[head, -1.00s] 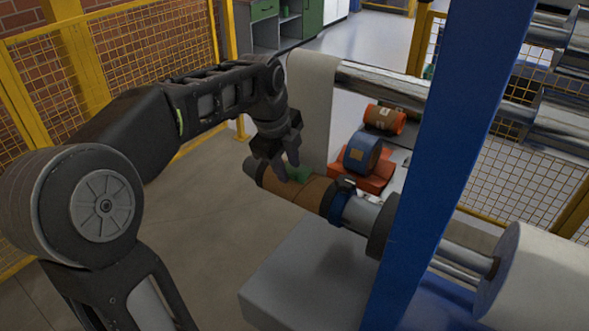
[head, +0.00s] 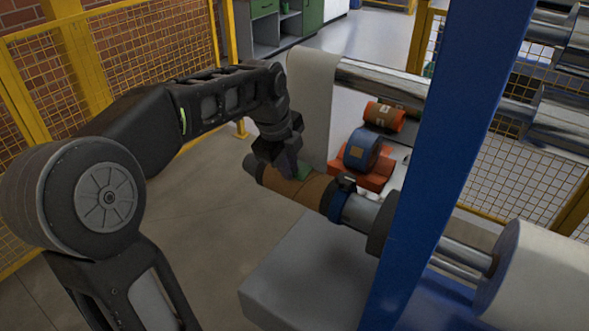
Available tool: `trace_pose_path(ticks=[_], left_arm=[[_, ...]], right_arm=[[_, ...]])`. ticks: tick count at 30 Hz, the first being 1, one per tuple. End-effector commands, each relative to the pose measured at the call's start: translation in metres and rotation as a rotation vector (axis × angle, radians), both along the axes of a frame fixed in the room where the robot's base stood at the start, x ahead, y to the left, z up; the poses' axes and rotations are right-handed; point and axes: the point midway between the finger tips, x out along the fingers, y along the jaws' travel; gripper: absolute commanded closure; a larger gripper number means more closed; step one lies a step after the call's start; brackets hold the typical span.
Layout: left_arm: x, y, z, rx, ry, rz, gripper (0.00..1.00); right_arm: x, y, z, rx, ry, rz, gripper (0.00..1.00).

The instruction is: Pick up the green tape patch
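The green tape patch (head: 302,171) shows as a small piece on the upper side of the brown roll (head: 313,190), which sits around a grey shaft. Part of the patch is hidden by my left gripper (head: 286,172). The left gripper points down with its fingertips at the roll's left part, right beside or on the patch. Its fingers look dark and merged from this angle, so I cannot tell whether they are open or shut, or whether they touch the patch. My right gripper is not in view.
A blue tape roll (head: 361,150) sits on a red-orange stand (head: 370,181), with an orange roll (head: 383,117) behind. A blue post (head: 445,150) stands to the right. A grey block (head: 300,268) lies below the shaft. Yellow mesh fencing (head: 160,50) is behind my arm.

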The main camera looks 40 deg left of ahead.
Motion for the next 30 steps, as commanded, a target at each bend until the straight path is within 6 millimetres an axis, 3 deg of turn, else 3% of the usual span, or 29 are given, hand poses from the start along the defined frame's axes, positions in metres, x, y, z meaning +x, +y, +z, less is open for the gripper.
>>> trace_pose_path(ticks=[4, 20, 23, 30], left_arm=[[0.0, 0.0, 0.0, 0.0, 0.0, 0.0, 1.0], [0.001, 0.0, 0.005, 0.001, -0.002, 0.0, 1.0], [0.001, 0.0, 0.015, 0.001, -0.004, -0.001, 1.0], [0.001, 0.0, 0.06, 0.001, -0.006, -0.002, 1.0]], right_arm=[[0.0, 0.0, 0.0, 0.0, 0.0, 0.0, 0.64], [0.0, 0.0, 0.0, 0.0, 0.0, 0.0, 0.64], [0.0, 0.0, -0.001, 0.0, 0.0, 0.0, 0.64], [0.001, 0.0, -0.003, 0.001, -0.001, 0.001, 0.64]])
